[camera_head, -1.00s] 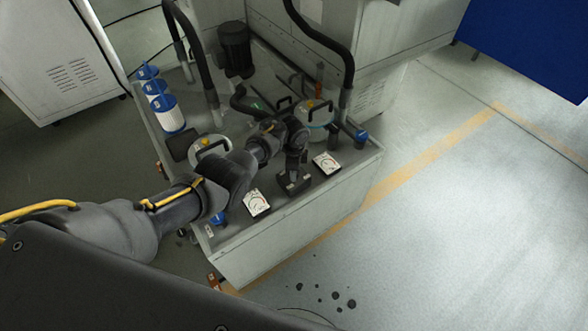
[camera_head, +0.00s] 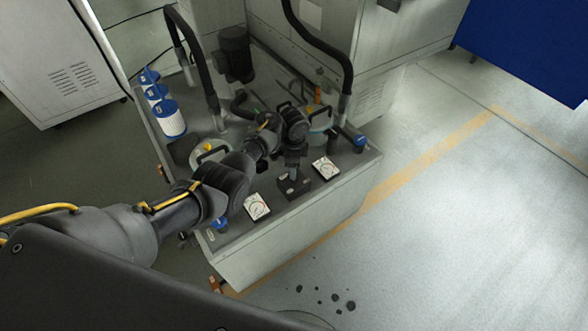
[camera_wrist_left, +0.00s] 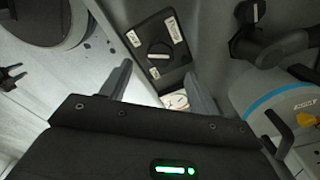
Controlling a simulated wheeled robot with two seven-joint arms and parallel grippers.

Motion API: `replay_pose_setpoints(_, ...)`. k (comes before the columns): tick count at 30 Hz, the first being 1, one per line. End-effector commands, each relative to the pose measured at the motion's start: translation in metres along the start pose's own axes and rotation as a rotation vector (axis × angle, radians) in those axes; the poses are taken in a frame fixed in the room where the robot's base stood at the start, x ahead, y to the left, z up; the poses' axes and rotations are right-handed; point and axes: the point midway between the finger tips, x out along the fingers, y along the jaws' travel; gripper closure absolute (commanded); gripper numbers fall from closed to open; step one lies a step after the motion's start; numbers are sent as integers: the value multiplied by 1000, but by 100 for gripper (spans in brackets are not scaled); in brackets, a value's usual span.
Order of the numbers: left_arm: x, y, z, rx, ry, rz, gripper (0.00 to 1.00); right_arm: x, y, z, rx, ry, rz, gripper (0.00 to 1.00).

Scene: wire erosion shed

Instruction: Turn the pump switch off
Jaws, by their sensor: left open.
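In the head view my left gripper (camera_head: 295,160) is just above and behind the box.
White dial gauges (camera_head: 257,206) (camera_head: 326,168) flank the switch. Lidded filter housings (camera_head: 209,151), black hoses (camera_head: 345,62) and a dark motor (camera_head: 235,54) crowd the tank top behind. Blue-and-white filter cartridges (camera_head: 170,119) stand at the left. Open floor (camera_head: 460,220) lies to the right.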

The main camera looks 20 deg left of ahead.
Motion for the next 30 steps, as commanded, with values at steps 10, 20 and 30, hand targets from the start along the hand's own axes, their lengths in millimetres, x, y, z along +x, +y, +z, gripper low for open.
replay_pose_setpoints(10, -46, 0, -1, 1, 1, 1, 39, -13, 0, -1, 0, 0, 0, 64)
replay_pose_setpoints(20, -49, 0, 0, 1, 0, 2, 39, -13, -1, -1, 0, 0, -1, 64)
replay_pose_setpoints(30, -42, 5, 4, -26, -1, -2, 39, -12, -1, -1, 0, 0, -1, 64)
